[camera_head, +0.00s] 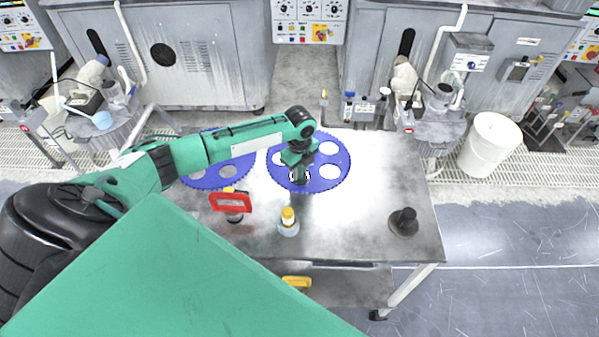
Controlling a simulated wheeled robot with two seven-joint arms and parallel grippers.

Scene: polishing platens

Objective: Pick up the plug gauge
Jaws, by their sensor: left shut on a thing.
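My left gripper (300,177) points down over the right-hand blue toothed disc (333,160) on the metal table. It is shut on a small, dark thing, probably the plug gauge, mostly hidden by the fingers. I cannot tell whether this thing touches the disc or is just above it. My right gripper is not in view.
On the metal table (350,228) stand a red-handled tool (231,202), a yellow-topped bottle (288,222) and a black knobbed piece (404,222). Another blue toothed disc (222,174) lies left, partly under my arm. A white bin (490,145) stands right.

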